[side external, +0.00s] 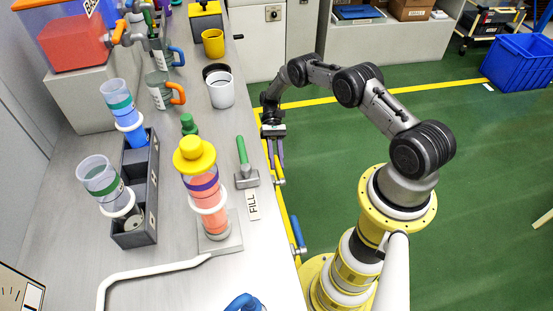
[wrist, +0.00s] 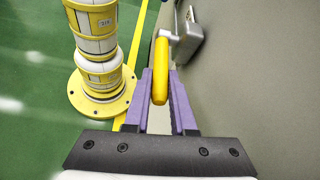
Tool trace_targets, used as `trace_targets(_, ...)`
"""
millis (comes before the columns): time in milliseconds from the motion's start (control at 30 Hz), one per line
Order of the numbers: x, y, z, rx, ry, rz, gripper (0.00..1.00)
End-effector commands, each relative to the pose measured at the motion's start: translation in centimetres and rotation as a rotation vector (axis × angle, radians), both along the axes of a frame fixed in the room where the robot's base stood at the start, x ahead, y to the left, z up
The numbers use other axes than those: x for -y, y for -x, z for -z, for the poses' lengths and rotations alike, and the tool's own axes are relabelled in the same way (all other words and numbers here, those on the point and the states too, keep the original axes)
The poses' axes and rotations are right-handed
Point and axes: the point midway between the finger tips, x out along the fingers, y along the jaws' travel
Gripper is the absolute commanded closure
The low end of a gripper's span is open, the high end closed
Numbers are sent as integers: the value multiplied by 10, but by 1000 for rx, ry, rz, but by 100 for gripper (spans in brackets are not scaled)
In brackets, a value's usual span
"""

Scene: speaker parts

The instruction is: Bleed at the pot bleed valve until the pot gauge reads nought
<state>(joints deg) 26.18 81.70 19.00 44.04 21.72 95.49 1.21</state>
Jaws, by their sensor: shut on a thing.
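My gripper (side external: 277,158) is at the front edge of the bench, its purple fingers pointing down. In the wrist view my gripper (wrist: 160,78) is shut on a yellow lever handle (wrist: 161,58), which lies between the fingers. The handle joins a pale stem (wrist: 168,36) beside a grey block (wrist: 190,42). No label on this valve can be read. The likely pot is a clear cylinder of red liquid (side external: 206,197) with a yellow cap (side external: 195,155), standing upright on a grey base. I cannot make out a pot gauge or its reading in either view.
A green-handled valve (side external: 243,152) stands beside a FILL label (side external: 253,206). A blue handle (side external: 297,232) sits farther along the bench edge. A grey rack (side external: 136,230) holds two clear cups. A white hose (side external: 150,272) and mugs lie on the bench. The green floor is open.

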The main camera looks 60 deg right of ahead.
Motion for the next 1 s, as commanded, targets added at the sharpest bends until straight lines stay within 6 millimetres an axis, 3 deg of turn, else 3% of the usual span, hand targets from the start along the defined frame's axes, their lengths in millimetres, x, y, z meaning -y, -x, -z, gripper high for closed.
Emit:
trace_targets(600, 0, 0, 4, -22, -20, 1, 100)
trace_targets(633, 0, 0, 4, -22, -20, 1, 75)
trace_targets(800, 0, 0, 4, -22, -21, 1, 47)
trace_targets(1000, 0, 0, 3, -22, -22, 1, 47)
